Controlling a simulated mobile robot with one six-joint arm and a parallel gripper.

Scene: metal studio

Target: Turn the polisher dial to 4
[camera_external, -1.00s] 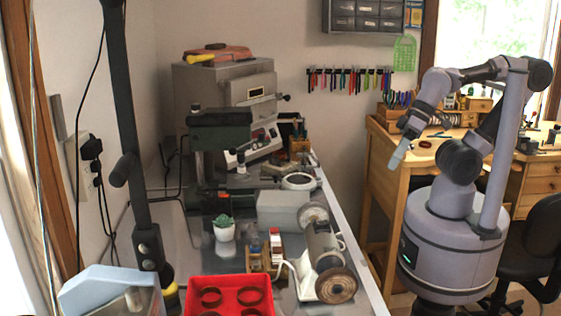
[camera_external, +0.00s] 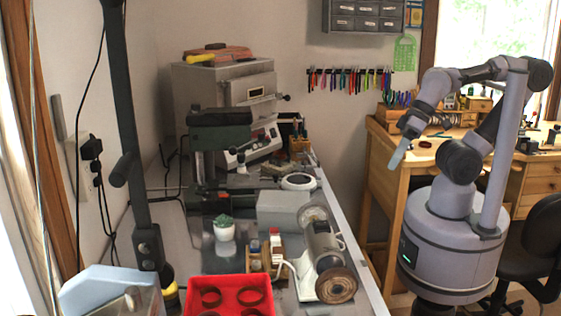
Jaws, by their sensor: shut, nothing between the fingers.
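The polisher (camera_external: 323,248) is a pale bench motor with a round wheel at each end. It stands on the right part of the grey workbench (camera_external: 362,285). I cannot make out its dial or any number on it at this size. My gripper (camera_external: 392,164) hangs in the air to the upper right of the polisher in the picture, clear of it, fingers pointing down and slightly left. Its fingers are shut and hold nothing.
A drill press (camera_external: 219,135) and a kiln (camera_external: 225,88) stand farther back. A wooden desk (camera_external: 372,160) is behind my arm. The air between gripper and polisher looks clear.

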